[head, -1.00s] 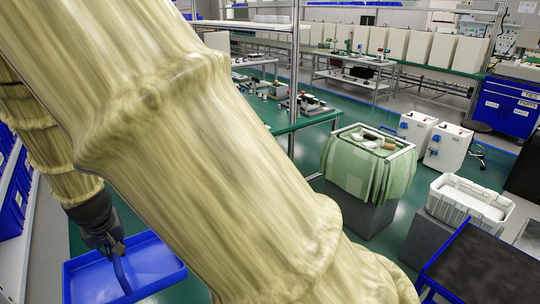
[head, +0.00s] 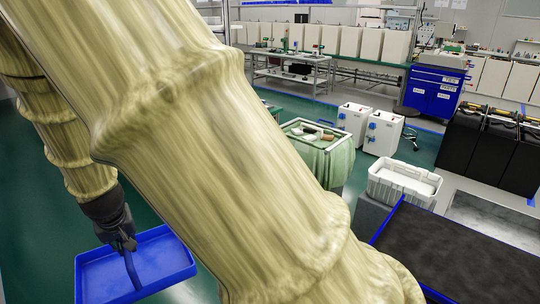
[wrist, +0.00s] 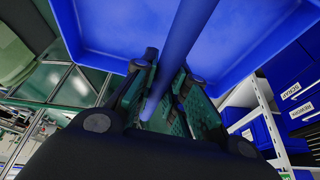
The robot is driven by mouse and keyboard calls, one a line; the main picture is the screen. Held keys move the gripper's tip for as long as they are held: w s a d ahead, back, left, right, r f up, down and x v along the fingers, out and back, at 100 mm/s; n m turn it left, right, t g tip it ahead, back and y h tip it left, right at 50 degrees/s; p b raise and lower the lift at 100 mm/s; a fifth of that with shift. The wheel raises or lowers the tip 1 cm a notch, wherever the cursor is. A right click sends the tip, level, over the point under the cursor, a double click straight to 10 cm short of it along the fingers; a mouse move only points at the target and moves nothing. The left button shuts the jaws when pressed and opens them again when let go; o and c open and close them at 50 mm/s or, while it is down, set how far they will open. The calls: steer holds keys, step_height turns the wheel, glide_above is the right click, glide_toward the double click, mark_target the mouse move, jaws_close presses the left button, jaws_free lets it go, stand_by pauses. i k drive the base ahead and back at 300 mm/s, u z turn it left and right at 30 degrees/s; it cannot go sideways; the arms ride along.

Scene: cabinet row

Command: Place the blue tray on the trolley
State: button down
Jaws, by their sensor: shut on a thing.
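The blue tray (head: 172,258) is at the lower left of the head view, roughly level and clear of any support that I can see. My gripper (head: 130,252) is shut on the tray's blue bar-like handle. The wrist view shows the fingers (wrist: 163,92) around the bar, with the blue tray (wrist: 258,35) beyond. The trolley, with a black top (head: 455,252) and blue edges, is at the lower right of the head view. Its visible top is bare. My arm crosses the picture between tray and trolley and hides part of the floor.
A white crate (head: 404,184) on a grey block stands behind the trolley. A bin with a green liner (head: 318,158) and two white cabinets (head: 382,133) stand farther back. Black containers (head: 487,148) are at the right. Green floor lies around the tray.

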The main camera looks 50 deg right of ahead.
mark_target(451, 259)
steer(key=z, duration=0.55)
steer(key=i, duration=0.5)
steer(key=z, duration=1.5)
steer(key=i, duration=0.65)
steer(key=z, duration=0.6)
